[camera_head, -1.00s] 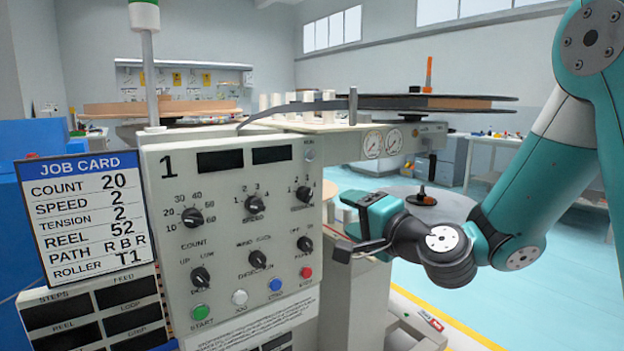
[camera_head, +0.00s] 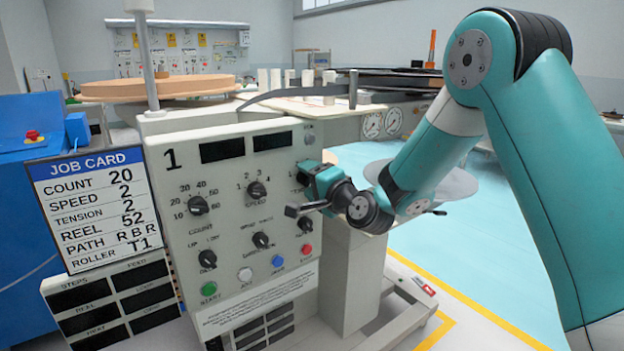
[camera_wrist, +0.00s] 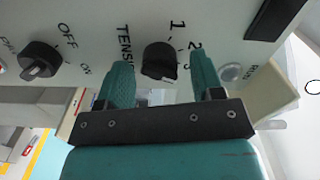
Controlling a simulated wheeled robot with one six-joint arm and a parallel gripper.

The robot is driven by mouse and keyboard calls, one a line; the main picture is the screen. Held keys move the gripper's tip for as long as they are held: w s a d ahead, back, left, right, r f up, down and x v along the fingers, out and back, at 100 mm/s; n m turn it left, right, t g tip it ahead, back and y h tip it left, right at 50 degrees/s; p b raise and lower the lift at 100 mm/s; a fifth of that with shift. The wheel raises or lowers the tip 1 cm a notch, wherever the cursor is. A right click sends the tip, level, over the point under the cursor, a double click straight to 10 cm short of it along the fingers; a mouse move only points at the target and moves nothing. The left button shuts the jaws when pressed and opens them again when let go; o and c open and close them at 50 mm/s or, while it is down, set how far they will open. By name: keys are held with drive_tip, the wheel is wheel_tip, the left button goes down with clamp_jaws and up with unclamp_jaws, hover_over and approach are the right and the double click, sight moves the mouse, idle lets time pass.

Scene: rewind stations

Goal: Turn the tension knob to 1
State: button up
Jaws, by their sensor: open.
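The tension knob (camera_wrist: 160,62) is a dark round knob on the panel face in the wrist view, beside the letters "TENSI" and the numbers 1 and 2. Its pointer setting is hard to read. My gripper (camera_wrist: 163,70) is open, with one teal finger on either side of the knob; I cannot tell whether they touch it.
Another dark knob (camera_wrist: 40,60) marked OFF and ON sits left in the wrist view. Below my gripper are the blue button (camera_head: 278,261) and red button (camera_head: 306,249). The job card (camera_head: 95,208) reads tension 2. Blue floor lies clear at right.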

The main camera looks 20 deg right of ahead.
drive_tip(key=c, duration=0.9)
drive_tip(key=shift+n+b, duration=0.4)
drive_tip(key=shift+b, duration=0.1)
drive_tip(key=shift+a+r+n+b, duration=0.1)
drive_tip(key=shift+a+n+b, duration=0.05)
drive_tip(key=shift+n+b, duration=8.3)
drive_tip(key=shift+n, duration=0.25)
drive_tip(key=o, duration=0.9)
